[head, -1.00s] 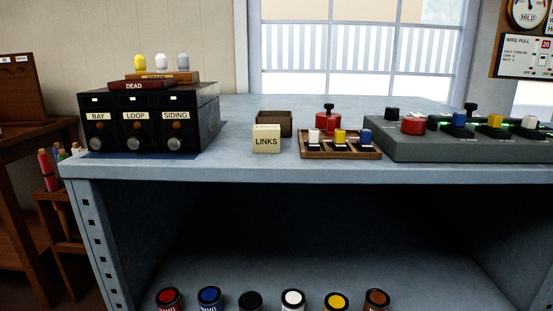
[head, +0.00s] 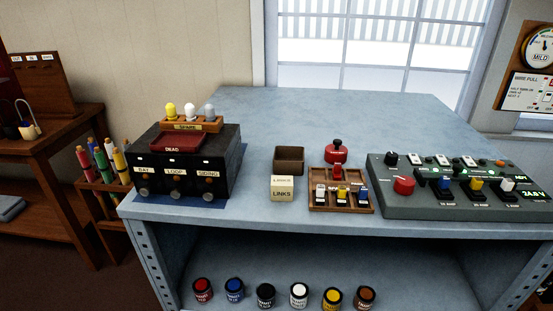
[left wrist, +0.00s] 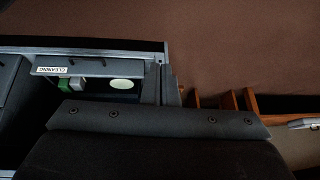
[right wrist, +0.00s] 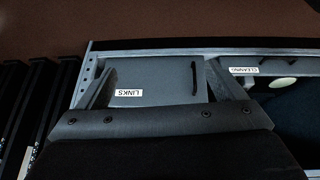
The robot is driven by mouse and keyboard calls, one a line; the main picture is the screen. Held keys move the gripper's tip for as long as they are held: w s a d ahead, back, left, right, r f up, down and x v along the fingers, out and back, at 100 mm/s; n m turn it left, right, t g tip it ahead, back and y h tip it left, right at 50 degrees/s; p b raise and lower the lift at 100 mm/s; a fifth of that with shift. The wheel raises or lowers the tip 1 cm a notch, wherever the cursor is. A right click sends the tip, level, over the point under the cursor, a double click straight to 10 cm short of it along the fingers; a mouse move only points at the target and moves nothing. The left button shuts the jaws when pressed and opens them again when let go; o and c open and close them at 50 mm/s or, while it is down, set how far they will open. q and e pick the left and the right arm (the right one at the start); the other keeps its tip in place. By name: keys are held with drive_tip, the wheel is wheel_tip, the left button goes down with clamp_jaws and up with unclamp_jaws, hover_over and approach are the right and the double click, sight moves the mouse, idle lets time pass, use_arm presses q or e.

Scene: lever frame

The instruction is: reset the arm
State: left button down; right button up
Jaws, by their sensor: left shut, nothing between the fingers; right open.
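No signal arm can be made out in these views. A grey console (head: 420,205) stands at the right of the bench, with a red knob (head: 404,186), blue, yellow and white levers, and a lit readout. A black box (head: 170,176) labelled BAY, LOOP and SIDING stands at the left. Neither gripper shows in the head view. In the left wrist view, my left gripper (left wrist: 165,82) is shut and empty above the bench front. In the right wrist view, my right gripper (right wrist: 160,75) is open and empty, its fingers spread over a drawer labelled LINKS (right wrist: 150,78).
A wooden rack (head: 316,206) with small coloured parts, a cream LINKS box (head: 283,188), an open brown tray (head: 289,160) and a red knobbed thing (head: 337,150) stand mid-bench. Paint tins (head: 299,295) line the shelf below. The rear bench top (head: 330,112) is clear.

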use_arm(q)
drive_tip(key=s+g+p, duration=0.3)
drive_tip(key=s+g, duration=0.1)
drive_tip(key=s, duration=0.9)
drive_tip(key=shift+s+a+g, duration=0.15)
drive_tip(key=shift+s+g, duration=0.15)
use_arm(e)
drive_tip(key=s+g, duration=0.4)
drive_tip(key=s, duration=0.9)
drive_tip(key=shift+s+d+g, duration=0.15)
drive_tip(key=shift+s+g, duration=0.15)
use_arm(q)
drive_tip(key=shift+r, duration=0.1)
use_arm(e)
drive_tip(key=shift+r, duration=0.1)
